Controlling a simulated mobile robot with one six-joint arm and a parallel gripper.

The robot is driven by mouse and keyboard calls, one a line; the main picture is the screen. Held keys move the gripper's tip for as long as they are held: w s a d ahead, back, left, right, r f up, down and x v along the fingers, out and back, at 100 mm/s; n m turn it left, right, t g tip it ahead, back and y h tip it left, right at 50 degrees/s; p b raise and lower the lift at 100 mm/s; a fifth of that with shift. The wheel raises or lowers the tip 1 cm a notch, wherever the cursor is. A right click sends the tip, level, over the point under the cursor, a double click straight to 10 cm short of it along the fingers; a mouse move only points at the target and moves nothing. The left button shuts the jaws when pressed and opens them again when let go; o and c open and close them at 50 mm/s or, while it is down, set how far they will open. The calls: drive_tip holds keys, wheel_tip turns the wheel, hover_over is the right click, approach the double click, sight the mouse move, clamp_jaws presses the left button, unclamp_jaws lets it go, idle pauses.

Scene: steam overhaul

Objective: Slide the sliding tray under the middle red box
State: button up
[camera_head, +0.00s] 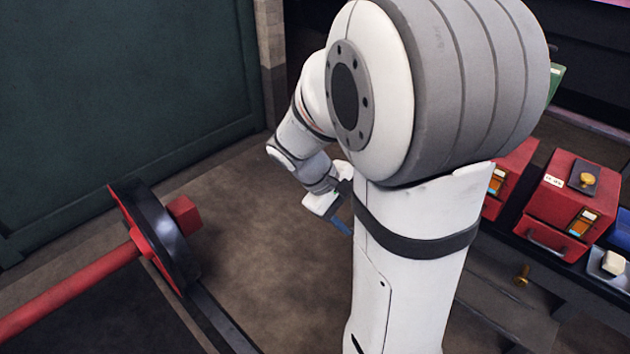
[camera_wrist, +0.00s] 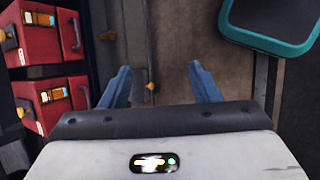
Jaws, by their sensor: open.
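Red boxes with small handles and label cards stand in a row at the right of the head view; one red box (camera_head: 562,205) has a brass knob on top, and another red box (camera_head: 514,170) is partly hidden by my arm. Below them is a grey tray or drawer (camera_head: 505,300) with a brass knob (camera_head: 522,275). The wrist view shows two red boxes (camera_wrist: 40,40) (camera_wrist: 60,118) at the left and brass knobs (camera_wrist: 107,36) (camera_wrist: 151,87) beside them. Which box is the middle one is unclear. My gripper (camera_wrist: 160,70) is open and empty, its blue fingers apart; one knob shows between them.
A red bar with a dark wheel (camera_head: 165,235) stands at the left on the floor. A teal-rimmed dark object (camera_wrist: 270,25) is at the upper right of the wrist view. A small tray with a white block (camera_head: 612,263) sits at the far right. Brown floor (camera_head: 255,240) is clear.

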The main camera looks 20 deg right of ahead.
drive_tip(key=w+d+f+n+h+b, duration=0.3)
drive_tip(key=w+d+f, duration=0.15)
drive_tip(key=f, duration=0.35)
drive_tip(key=w+d+f+n+h+b, duration=0.3)
drive_tip(key=w+d+f, duration=0.15)
drive_tip(key=f, duration=0.35)
drive_tip(key=w+d+f+n+h+b, duration=0.3)
drive_tip(key=w+d+f, duration=0.15)
drive_tip(key=f, duration=0.35)
drive_tip(key=w+d+f+n+t+b, duration=0.1)
drive_tip(key=w+f+n+t+b, duration=0.15)
drive_tip(key=f, duration=0.65)
drive_tip(key=w+f+n+t+h+b, duration=0.1)
drive_tip(key=f+n+t, duration=0.3)
drive_tip(key=f, duration=0.4)
drive_tip(key=w+d+f+n+t+b, duration=0.1)
drive_tip(key=w+f+n+t+b, duration=0.2)
drive_tip(key=f, duration=0.6)
drive_tip(key=s+x, duration=0.1)
drive_tip(key=x, duration=0.5)
drive_tip(key=shift+d+r+b, duration=0.3)
drive_tip(key=shift+d+r, duration=0.1)
drive_tip(key=shift+d, duration=0.05)
drive_tip(key=shift+w+n, duration=0.1)
drive_tip(key=shift+n, duration=0.15)
drive_tip(key=shift+c, duration=0.4)
